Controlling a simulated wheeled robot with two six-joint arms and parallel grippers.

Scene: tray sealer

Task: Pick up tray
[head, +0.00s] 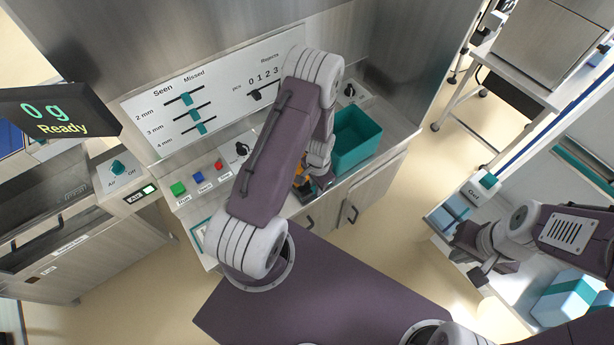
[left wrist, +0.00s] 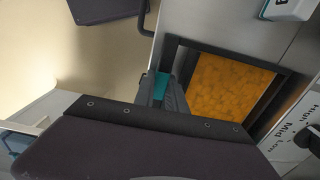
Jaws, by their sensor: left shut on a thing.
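The tray is a dark-rimmed rectangle filled with orange pieces, and its rim (left wrist: 238,53) shows in the left wrist view. In the head view only a bit of the orange tray (head: 301,187) shows, the rest hidden behind my left arm. My left gripper (left wrist: 163,92) is shut on the tray's near-left edge, with a teal patch showing by the fingers. In the head view my left gripper (head: 318,182) is low over the counter, mostly hidden by its arm. My right gripper (head: 468,245) is at the right, away from the tray; its jaw opening is unclear.
A teal bin (head: 356,140) stands on the counter right of my left gripper. Green, blue and red buttons (head: 198,177) and a knob panel lie to the left. A display (head: 50,115) reads "0 g Ready". A bench with teal-and-white boxes (head: 565,297) is at the right.

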